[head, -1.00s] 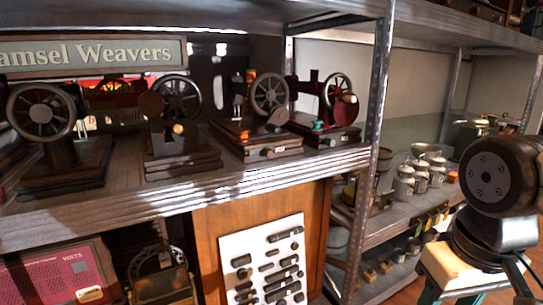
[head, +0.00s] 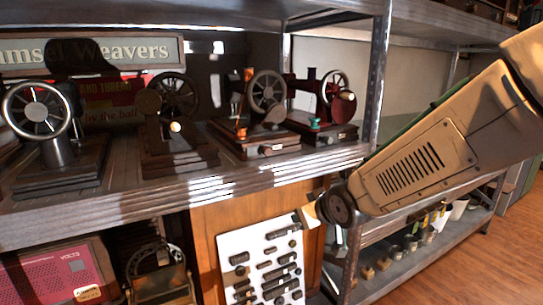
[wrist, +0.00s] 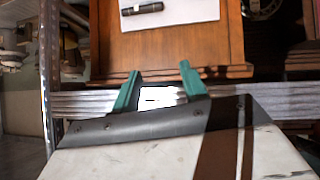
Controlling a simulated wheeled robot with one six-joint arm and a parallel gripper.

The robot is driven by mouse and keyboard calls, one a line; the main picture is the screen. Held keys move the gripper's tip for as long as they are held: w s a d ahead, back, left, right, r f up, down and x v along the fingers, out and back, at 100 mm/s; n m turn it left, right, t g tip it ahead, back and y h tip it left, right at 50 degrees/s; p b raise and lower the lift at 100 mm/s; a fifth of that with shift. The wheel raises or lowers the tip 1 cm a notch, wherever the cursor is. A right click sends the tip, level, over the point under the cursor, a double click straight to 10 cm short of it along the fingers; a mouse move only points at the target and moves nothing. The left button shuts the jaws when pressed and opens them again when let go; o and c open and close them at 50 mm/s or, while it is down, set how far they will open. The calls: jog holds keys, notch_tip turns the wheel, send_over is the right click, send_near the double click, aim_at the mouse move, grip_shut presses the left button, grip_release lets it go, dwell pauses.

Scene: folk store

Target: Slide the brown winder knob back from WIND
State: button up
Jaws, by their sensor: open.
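Several old sewing machines stand in a row on the metal shelf in the head view. The dark machine with a spoked wheel (head: 267,91) and the red machine (head: 334,99) at its right have small fittings on the fronts of their wooden bases. I cannot tell which fitting is the brown winder knob, and no WIND marking is readable. My gripper (wrist: 158,89) shows in the wrist view with two green fingers apart and nothing between them. Behind them are the grey shelf edge and a wooden panel. In the head view my arm reaches in from the right, its end below the shelf edge.
The shelf's front edge (head: 196,189) and a metal upright (head: 377,75) are close to my arm. Below the shelf are a wooden panel with a white board (head: 257,240) of dark parts, and a pink radio (head: 60,275). A lower shelf at right holds small pots.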

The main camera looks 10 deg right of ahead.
jog(key=w+a+r+n+t+y, duration=0.1)
jog(key=w+a+r+t+y, duration=0.15)
jog(key=w+r, duration=0.2)
jog(key=n+t+y, duration=0.1)
jog(key=t+y, duration=0.1)
jog(key=t, duration=0.2)
send_near(269, 153)
jog(key=x, duration=0.8)
jog(key=shift+w+a, duration=0.1)
jog(key=shift+a, duration=0.05)
